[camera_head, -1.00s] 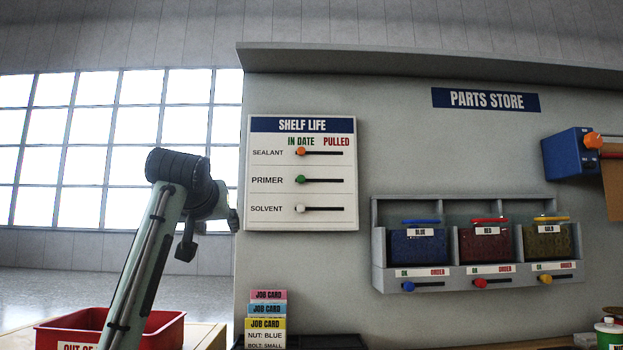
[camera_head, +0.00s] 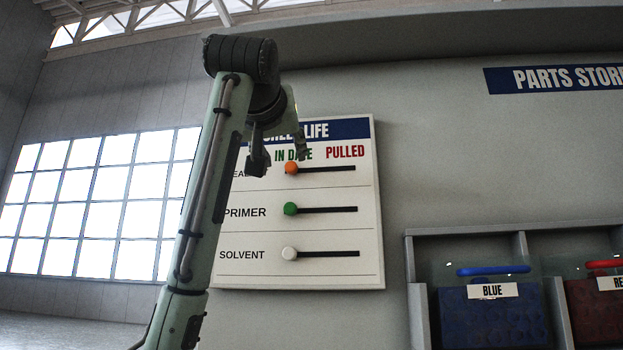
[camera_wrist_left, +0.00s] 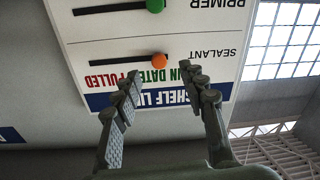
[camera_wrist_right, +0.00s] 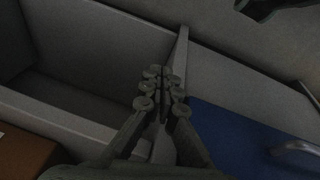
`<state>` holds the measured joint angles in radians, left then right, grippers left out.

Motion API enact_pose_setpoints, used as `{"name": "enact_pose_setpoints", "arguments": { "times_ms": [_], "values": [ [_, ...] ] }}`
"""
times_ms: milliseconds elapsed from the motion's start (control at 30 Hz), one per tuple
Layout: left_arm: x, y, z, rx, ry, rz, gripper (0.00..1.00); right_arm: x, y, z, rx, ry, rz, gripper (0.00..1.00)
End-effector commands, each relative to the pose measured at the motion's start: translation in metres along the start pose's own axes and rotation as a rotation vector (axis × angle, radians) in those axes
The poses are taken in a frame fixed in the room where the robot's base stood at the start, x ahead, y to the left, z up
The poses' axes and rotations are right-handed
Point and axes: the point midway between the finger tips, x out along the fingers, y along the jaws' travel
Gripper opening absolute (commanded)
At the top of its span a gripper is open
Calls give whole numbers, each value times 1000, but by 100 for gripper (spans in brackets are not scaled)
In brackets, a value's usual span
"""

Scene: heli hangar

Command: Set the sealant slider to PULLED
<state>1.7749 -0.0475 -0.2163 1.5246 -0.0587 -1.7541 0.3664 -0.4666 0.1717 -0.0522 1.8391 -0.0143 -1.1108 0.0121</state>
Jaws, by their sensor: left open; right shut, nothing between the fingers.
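The white shelf life board (camera_head: 330,270) hangs on the wall, with sealant, primer and solvent rows. The orange sealant knob (camera_head: 291,168) sits at the left, IN DATE end of its dark slot (camera_head: 330,169); PULLED is at the right end. My left gripper (camera_head: 280,154) is open in front of the board's upper part, hiding part of the title and the sealant label. In the left wrist view the orange knob (camera_wrist_left: 159,60) lies just beyond and between the open fingertips (camera_wrist_left: 168,82), apparently untouched. My right gripper (camera_wrist_right: 163,85) is shut and empty.
The green primer knob (camera_head: 290,209) and white solvent knob (camera_head: 289,254) sit below, also at the left. A grey bin rack (camera_head: 418,300) with a blue bin (camera_head: 490,318) stands to the right. In the right wrist view, grey partitions (camera_wrist_right: 90,30) and a blue surface (camera_wrist_right: 235,140) are close.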

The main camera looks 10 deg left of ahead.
Motion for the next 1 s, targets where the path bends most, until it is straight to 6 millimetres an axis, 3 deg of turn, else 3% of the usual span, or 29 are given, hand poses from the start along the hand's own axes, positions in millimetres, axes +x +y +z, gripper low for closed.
{"name": "enact_pose_setpoints", "arguments": {
  "times_ms": [200,500,700,1000],
  "values": [
    [5,1,-7,-2,6,-1,42,-2,-1,1,0,-1,-3,0],
    [51,1,-7,-2,5,-1,42,37,-7,38,-24,-47,-7,0],
    [69,1,-6,-1,6,0,42,53,-6,54,-46,-61,-1,0],
    [73,1,-6,-2,7,1,42,58,-7,58,-51,-63,1,0]
  ]
}}
